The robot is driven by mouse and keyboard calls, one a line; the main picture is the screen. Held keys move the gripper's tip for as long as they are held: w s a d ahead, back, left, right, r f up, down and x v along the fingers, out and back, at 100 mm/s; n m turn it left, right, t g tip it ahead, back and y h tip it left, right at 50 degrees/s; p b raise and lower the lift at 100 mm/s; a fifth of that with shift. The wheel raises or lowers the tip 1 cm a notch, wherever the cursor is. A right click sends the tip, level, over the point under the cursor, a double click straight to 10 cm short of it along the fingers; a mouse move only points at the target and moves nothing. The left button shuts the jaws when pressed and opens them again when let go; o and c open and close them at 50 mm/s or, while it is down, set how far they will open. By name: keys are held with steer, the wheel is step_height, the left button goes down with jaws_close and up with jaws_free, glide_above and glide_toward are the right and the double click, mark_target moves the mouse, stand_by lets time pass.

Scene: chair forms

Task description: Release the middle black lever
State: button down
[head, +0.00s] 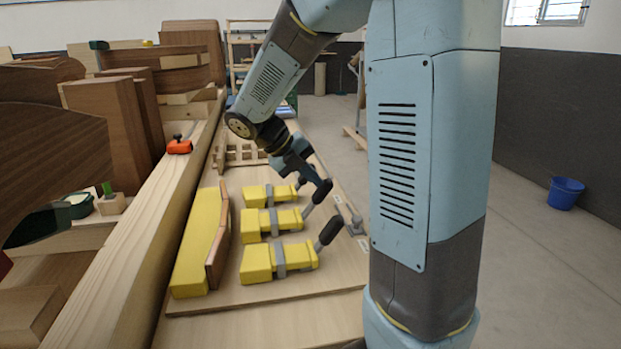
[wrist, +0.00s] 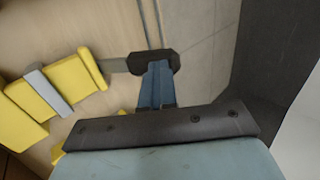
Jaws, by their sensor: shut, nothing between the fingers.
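Three yellow toggle clamps with grey straps lie in a row on a wooden board. The middle clamp (head: 272,222) has its black lever (head: 322,191) angled up to the right. My gripper (head: 308,178) is right by that lever's upper end. In the wrist view, the shut blue fingers (wrist: 156,86) meet or overlap a black lever end (wrist: 168,60), with its yellow clamp (wrist: 50,88) to the left. I cannot tell whether they press on it. The gripper partly hides the lever of the back clamp (head: 268,194).
The front clamp (head: 280,261) has its black lever (head: 330,229) raised close by. A yellow block with a curved brown wooden piece (head: 217,250) lies left of the clamps. A long wooden beam (head: 150,220) runs further left. Floor is open at right, with a blue bucket (head: 565,193).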

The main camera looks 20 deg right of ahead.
steer(key=v, duration=1.3)
steer(key=shift+a+r, duration=0.25)
steer(key=shift+a, duration=0.05)
